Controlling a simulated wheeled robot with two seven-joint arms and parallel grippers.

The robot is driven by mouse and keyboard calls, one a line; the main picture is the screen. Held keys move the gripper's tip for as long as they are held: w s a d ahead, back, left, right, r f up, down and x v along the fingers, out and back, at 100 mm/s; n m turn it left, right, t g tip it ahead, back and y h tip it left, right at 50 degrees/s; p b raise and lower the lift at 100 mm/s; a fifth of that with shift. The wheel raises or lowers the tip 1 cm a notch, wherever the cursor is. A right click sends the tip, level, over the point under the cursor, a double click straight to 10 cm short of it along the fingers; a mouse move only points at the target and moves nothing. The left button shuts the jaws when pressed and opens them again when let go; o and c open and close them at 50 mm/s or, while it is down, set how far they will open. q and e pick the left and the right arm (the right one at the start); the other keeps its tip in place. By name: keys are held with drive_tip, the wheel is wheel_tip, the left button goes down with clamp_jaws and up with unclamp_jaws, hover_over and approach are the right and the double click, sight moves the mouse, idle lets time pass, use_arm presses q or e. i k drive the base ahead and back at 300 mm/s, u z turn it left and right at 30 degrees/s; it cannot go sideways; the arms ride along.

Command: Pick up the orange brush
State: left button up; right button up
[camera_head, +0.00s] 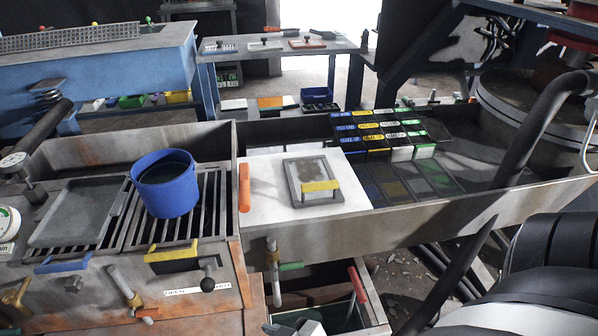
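Small block-like tools with dark knobs stand on the grey table at the back. The right one has an orange-brown base (307,44) and looks like the orange brush. It is small and far off, so its bristles cannot be made out. Neither can be told for certain as a brush. I make out no gripper of mine; only black and white arm parts show at the lower right.
A metal trough with a white board (262,214) crosses the middle. A framed plate with a yellow handle (320,186) lies on the board. A blue bucket (165,184) stands on the slotted grate at left. Labelled blocks (376,137) fill the trough's right part.

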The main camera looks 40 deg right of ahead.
sight(244, 193)
drive_tip(key=k, duration=1)
drive_tip(key=u, duration=0.65)
drive_tip(key=i, duration=1.4)
drive_tip(key=z, duration=0.65)
